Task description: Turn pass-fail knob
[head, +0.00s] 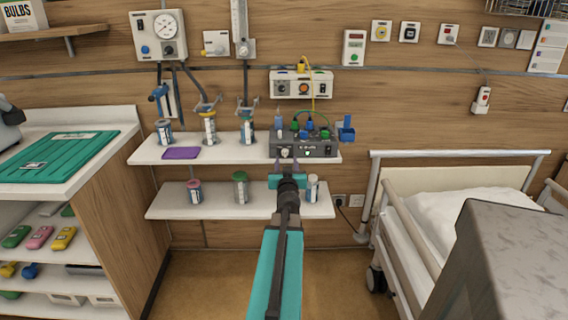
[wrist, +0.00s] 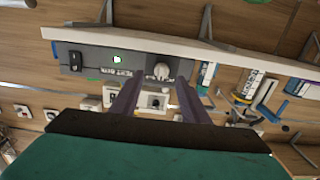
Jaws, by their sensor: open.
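A grey test box (head: 318,149) stands on the upper white shelf, with coloured plugs on top. A pale round knob (head: 284,153) is on its front at the left. In the wrist view, which is upside down, the knob (wrist: 161,71) shows on the box's front (wrist: 205,62) with a lit green light (wrist: 117,59) and a black rocker switch (wrist: 75,61). My gripper (head: 287,164) is open in front of the box. Its two purple fingers (wrist: 157,82) lie either side of the knob in the picture. I cannot tell whether they touch it. The lettering is too small to read.
The upper shelf (head: 230,157) also holds several bottles and a purple pad (head: 181,153). A blue holder (head: 346,129) is right of the box. The lower shelf (head: 225,208) holds containers. A bed (head: 440,200) stands at right, a cabinet with a green tray (head: 85,150) at left.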

